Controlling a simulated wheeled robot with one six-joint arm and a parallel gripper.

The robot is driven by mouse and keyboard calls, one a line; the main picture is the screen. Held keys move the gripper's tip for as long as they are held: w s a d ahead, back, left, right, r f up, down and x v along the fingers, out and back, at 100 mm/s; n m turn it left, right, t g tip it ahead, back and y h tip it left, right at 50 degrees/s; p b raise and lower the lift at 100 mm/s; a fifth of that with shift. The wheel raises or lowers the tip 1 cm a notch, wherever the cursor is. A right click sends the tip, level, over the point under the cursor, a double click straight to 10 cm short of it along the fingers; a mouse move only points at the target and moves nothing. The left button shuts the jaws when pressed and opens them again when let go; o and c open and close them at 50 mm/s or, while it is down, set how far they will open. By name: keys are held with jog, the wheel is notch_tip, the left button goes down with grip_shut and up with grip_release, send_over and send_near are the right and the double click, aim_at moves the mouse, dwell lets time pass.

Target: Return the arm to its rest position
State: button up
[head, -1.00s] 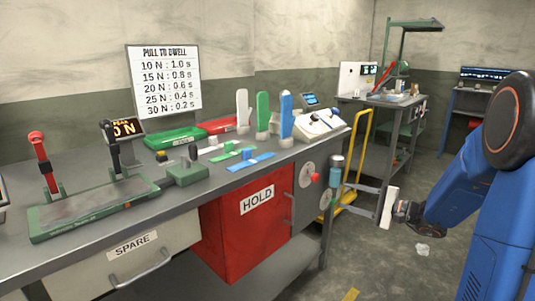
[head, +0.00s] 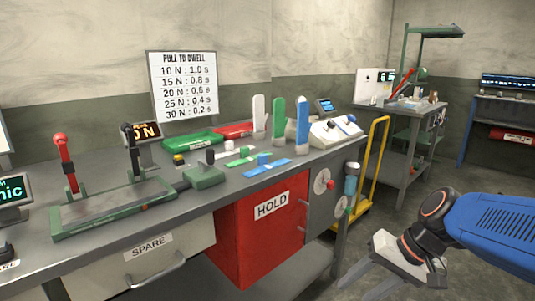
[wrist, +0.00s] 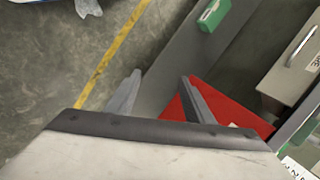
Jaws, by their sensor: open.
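My gripper (head: 360,282) is low at the right of the head view, in front of the bench's right end and below its top. Its two grey fingers point left and are apart with nothing between them. My blue arm reaches in from the right edge.
The grey workbench (head: 110,245) runs along the left, with the red HOLD cabinet (head: 262,232) under it. A yellow cart frame (head: 378,150) and a second bench (head: 398,105) are behind. Some floor is clear.

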jog(key=s+d+r+n+t+h, duration=0.1)
jog(key=s+d+n+t+h, duration=0.1)
jog(key=s+d+h, duration=0.3)
jog(key=shift+s+d+n+t+h, duration=0.3)
jog(key=shift+s+d+n+h, duration=0.15)
jog(key=shift+s+d, duration=0.8)
jog(key=shift+w+d, duration=0.15)
